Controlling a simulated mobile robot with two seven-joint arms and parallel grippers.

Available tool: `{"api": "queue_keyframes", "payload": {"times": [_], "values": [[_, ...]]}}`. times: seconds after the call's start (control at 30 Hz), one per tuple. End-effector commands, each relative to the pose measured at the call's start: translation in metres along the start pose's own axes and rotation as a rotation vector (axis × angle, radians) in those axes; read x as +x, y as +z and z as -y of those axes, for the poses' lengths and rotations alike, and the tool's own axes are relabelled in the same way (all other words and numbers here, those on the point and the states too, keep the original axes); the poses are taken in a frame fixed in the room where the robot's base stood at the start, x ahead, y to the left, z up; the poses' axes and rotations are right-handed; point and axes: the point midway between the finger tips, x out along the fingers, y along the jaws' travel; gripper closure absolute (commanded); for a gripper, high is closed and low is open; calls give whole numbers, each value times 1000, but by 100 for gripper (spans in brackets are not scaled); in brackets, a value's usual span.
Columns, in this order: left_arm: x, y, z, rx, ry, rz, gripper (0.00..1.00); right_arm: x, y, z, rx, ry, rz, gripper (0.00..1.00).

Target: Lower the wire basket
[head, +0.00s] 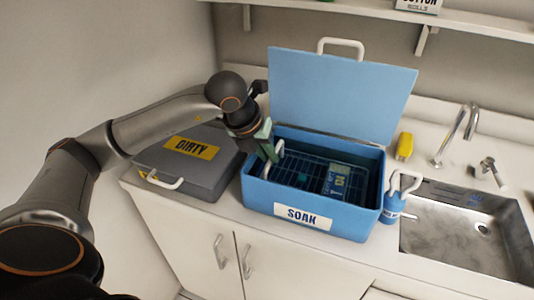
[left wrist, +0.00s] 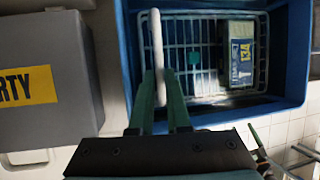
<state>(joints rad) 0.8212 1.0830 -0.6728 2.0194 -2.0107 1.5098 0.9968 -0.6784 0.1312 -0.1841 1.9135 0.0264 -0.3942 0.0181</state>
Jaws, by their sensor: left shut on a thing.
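The white wire basket (head: 300,164) is inside the blue SOAK tub (head: 262,201), below its rim. I cannot tell whether it touches the tub floor. The basket also shows in the left wrist view (left wrist: 190,38). Its white handle (left wrist: 157,45) stands up at the basket's left side. My left gripper (head: 272,153) is over the tub's left side, with its green fingers shut on this handle. My right gripper is not in view.
The tub's blue lid (head: 340,90) stands open behind it. A closed grey DIRTY case (head: 165,160) is at left. A blue bottle (head: 393,205), a yellow item (head: 405,146) and a steel sink (head: 450,235) are at right. A shelf (head: 460,22) runs above.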

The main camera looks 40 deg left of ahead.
Motion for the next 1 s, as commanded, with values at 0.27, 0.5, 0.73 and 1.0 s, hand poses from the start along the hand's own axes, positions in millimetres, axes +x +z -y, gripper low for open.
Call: {"api": "queue_keyframes", "payload": {"times": [0.27, 0.5, 0.73, 1.0], "values": [[5, -4, -1, 1, 5, -14, 100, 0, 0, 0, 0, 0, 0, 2], [4, -3, -1, 0, 4, -10, 59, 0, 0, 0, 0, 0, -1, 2], [3, -2, -1, 0, 3, -7, 55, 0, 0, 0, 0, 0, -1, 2], [-21, -1, -1, 0, 4, -2, 55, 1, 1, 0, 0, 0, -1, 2]]}}
